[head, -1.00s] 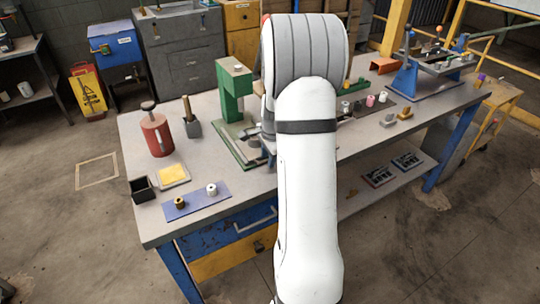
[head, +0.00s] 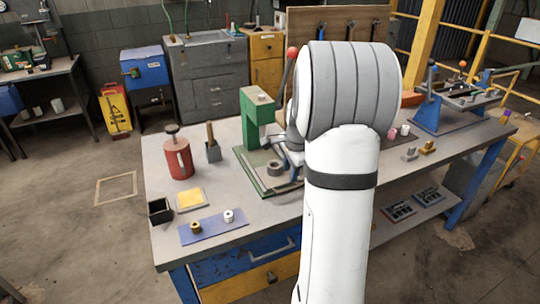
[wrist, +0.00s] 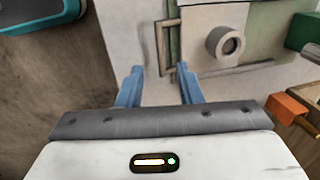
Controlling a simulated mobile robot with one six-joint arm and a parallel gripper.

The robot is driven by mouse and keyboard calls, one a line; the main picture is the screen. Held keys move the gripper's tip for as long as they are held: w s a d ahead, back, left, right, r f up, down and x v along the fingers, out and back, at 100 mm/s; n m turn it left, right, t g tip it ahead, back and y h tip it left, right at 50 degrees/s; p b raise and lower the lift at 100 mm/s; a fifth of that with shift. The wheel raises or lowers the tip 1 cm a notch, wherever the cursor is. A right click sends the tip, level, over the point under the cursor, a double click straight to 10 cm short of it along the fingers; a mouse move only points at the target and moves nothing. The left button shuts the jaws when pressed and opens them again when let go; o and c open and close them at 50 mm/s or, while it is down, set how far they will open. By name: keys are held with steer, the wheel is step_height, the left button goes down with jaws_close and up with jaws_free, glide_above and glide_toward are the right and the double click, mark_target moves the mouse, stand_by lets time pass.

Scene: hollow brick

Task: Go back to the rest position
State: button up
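My white arm with its grey-banded joint fills the middle of the head view and hides part of the workbench (head: 270,226). In the wrist view my gripper (wrist: 159,70) shows two blue fingers set well apart, with nothing between them. It is in the air above the bench. In the head view it is mostly hidden behind my arm. A grey hollow cylinder (head: 274,168) sits on the base of the green press (head: 257,115). In the wrist view this cylinder (wrist: 227,43) is ahead and right of the fingers, apart from them.
On the bench's left are a red canister (head: 178,158), a black box (head: 160,211), a yellow-topped tray (head: 191,199) and a blue mat (head: 213,232) with two small parts. A blue fixture (head: 428,110) stands at the right. Open floor lies left of the bench.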

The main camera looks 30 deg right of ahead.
steer(key=s+a+r+n, duration=0.3)
steer(key=s+a+n, duration=0.1)
steer(key=a, duration=0.2)
steer(key=s+a+r+n, duration=0.3)
steer(key=a+n, duration=0.1)
steer(key=a, duration=0.2)
steer(key=s+a+n, duration=1)
steer(key=s, duration=0.4)
steer(key=shift+s+r, duration=0.25)
steer(key=shift+s, duration=0.05)
steer(key=shift+s, duration=0.1)
